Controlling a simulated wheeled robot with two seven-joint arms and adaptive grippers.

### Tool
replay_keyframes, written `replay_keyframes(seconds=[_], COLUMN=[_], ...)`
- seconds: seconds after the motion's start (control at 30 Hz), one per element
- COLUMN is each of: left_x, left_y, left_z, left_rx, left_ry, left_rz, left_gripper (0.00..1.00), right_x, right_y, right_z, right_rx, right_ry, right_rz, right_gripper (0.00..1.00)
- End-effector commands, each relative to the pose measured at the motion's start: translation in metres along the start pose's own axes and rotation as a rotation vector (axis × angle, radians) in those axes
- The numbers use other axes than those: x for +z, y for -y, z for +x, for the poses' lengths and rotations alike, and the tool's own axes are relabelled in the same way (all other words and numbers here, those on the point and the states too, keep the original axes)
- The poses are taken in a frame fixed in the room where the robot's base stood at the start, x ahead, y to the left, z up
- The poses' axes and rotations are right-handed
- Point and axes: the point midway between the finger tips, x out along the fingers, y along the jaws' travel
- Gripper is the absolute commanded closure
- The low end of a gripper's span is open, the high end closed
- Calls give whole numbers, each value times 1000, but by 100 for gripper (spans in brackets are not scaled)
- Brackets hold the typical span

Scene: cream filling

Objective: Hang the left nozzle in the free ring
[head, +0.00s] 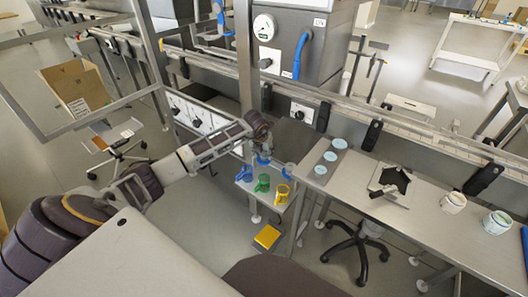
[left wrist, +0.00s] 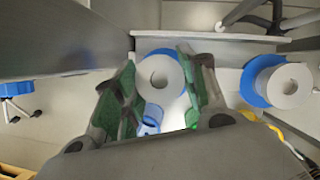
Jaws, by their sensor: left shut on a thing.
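My left gripper (head: 262,145) reaches over a small shelf and is shut. In the left wrist view, its green-padded fingers (left wrist: 163,95) stand on either side of a blue part with a white holed disc (left wrist: 159,78). A pale blue piece, seemingly the left nozzle (left wrist: 150,118), shows between the fingertips, partly hidden. A second blue part with a white holed disc (left wrist: 289,85) is to the right, apart from the fingers. In the head view, a blue ring part (head: 286,173) is right of the gripper. I cannot tell which ring is free. My right gripper is not in view.
A metal post rises close behind the gripper. The worktable (head: 420,215) on the right holds pale blue discs (head: 330,156) and two jars.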

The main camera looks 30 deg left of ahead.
Motion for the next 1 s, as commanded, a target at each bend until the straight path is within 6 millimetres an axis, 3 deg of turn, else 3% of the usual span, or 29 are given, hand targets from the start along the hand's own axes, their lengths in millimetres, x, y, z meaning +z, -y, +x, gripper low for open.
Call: replay_keyframes(seconds=[0.87,0.9,1.0], left_x=[-2,-2,-2], left_y=[0,0,0], left_z=[6,6,6], left_rx=[0,0,0], left_ry=[1,1,1], left_rz=[0,0,0], left_gripper=[87,54,41], right_x=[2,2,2], right_y=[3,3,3], right_z=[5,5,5], right_rx=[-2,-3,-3], right_ry=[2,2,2], right_rz=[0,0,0], right_gripper=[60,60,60])
